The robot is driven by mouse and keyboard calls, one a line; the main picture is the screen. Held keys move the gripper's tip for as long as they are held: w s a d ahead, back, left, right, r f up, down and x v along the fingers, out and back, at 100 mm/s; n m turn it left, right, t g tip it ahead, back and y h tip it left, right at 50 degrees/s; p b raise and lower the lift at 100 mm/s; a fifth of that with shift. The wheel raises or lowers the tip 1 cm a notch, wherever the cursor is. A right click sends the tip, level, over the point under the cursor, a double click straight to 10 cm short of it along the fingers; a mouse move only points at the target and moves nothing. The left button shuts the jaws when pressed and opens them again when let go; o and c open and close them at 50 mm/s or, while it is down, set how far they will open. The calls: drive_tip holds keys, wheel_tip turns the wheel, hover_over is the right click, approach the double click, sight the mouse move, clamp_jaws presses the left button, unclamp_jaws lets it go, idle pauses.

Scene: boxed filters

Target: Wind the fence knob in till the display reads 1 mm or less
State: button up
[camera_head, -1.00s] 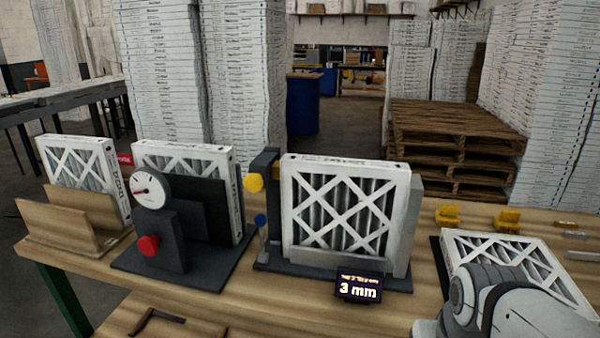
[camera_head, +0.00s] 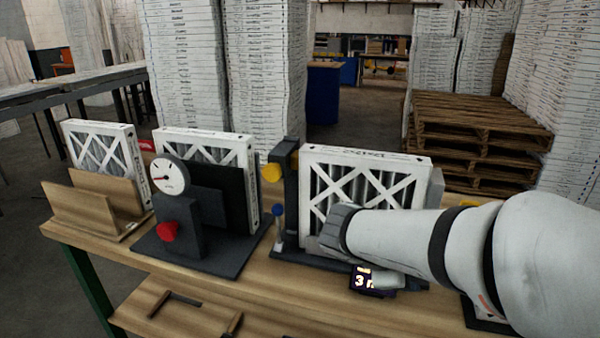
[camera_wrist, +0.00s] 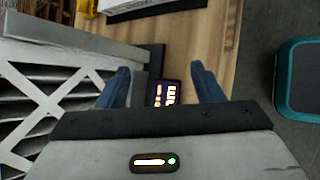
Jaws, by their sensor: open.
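The display (camera_head: 366,281) stands at the front of the middle station; its "3" shows and the rest is partly covered by my arm. It also shows sideways in the wrist view (camera_wrist: 165,94), between my fingers in the picture. A white framed filter (camera_head: 375,172) stands upright in that station, with a grey plate (camera_head: 437,186) at its right. A yellow knob (camera_head: 271,172) and a blue knob (camera_head: 278,210) are on its left side. I cannot tell which is the fence knob. My gripper (camera_wrist: 159,67) is open and empty, in front of the filter.
Left of it is a dial gauge (camera_head: 168,174) station with a red knob (camera_head: 168,232) and another filter. A wooden holder (camera_head: 82,215) with a filter is at the far left. The bench (camera_head: 215,285) front between stations is clear. Pallets (camera_head: 480,140) stand behind.

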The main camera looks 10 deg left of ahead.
drive_tip(key=w+a+r+n+t, duration=0.2)
drive_tip(key=w+a+n+t, duration=0.15)
drive_tip(key=a, duration=0.25)
drive_tip(key=w+a+r+n+t, duration=0.2)
drive_tip(key=a+n, duration=0.3)
drive_tip(key=a, duration=0.1)
drive_tip(key=n+t+y, duration=0.6)
drive_tip(key=n, duration=0.3)
approach(271, 176)
drive_tip(key=w, duration=0.5)
drive_tip(key=w+p, duration=0.1)
drive_tip(key=w, duration=0.3)
drive_tip(key=shift+w+d+p, duration=0.15)
drive_tip(key=shift+d+p, duration=0.1)
drive_tip(key=shift+p, duration=0.05)
drive_tip(key=shift+c, duration=0.4)
drive_tip(key=c, duration=0.9)
